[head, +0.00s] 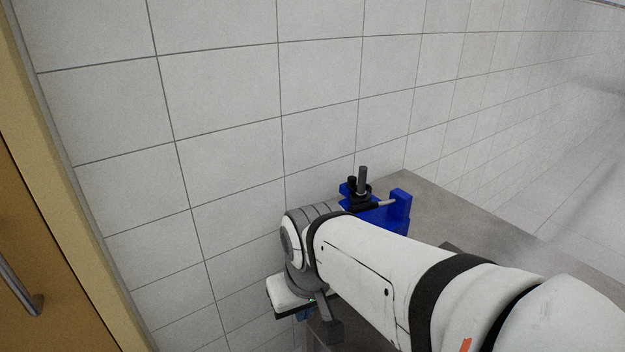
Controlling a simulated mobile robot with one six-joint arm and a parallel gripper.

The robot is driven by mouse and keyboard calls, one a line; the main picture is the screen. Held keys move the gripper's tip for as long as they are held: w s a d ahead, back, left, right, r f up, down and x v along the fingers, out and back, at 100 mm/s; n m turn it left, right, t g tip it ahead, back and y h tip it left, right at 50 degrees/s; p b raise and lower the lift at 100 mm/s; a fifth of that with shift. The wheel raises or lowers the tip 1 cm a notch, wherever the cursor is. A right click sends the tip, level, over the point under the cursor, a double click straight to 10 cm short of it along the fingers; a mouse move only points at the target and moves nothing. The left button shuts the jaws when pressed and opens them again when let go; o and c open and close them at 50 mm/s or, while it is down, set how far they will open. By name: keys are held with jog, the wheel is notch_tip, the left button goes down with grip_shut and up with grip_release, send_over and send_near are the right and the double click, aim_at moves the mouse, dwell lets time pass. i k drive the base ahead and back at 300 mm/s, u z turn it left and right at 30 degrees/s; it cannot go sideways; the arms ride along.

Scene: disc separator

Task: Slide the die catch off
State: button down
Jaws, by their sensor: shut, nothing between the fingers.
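A blue fixture (399,208) stands on the grey table near the tiled wall. A dark part with an upright grey post (362,180) and a black knob is mounted at its left side. A thin pale rod runs from this dark part to the fixture's raised right end. I cannot tell which piece is the die catch. My gripper (329,329) shows only in part, as a dark piece below my wrist. It is shut and empty, in front of and below the blue fixture, apart from it. My arm hides the fixture's lower part.
The grey table top (440,205) is bare to the right of the fixture. The white tiled wall (220,100) rises close behind it. A wooden door with a metal handle (22,290) is at the far left.

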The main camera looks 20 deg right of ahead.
aim_at(352, 180)
jog(key=z, duration=3.55)
jog(key=k, duration=0.95)
jog(key=u, duration=2.1)
